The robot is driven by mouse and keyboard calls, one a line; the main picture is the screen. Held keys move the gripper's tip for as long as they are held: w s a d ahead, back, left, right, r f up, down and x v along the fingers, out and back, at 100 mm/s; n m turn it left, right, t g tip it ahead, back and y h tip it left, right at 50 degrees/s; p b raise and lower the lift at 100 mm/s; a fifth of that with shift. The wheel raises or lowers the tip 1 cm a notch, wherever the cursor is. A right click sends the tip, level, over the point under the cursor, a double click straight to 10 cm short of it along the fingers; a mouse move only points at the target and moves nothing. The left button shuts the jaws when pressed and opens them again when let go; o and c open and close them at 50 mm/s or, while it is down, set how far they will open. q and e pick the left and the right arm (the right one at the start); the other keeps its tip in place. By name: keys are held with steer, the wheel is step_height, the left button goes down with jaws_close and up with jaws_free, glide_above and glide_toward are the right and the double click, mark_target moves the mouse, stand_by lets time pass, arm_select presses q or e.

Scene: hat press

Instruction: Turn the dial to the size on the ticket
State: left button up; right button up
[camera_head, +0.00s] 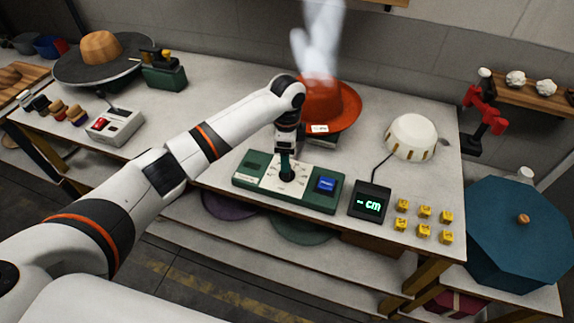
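The dial (287,176) is a dark knob on a pale scale plate in the middle of a green control panel (243,182). My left gripper (287,164) points straight down at the dial from above. Its fingertips are at the knob and partly hide it; I cannot tell whether they are closed on it. A small white ticket (318,128) lies on the front brim of the orange hat (328,103), its print too small to read. My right gripper is not in view.
A blue button (326,185) is on the panel's right side. Several yellow blocks (424,212) and a cream dome (411,136) stand to the right. A pale blurred shape (319,40) hangs above the hat. A grey box with red controls (115,127) stands left.

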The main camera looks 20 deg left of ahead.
arm_select(q)
step_height(320, 180, up, 6)
steer(key=b, duration=0.1)
stand_by(0.5)
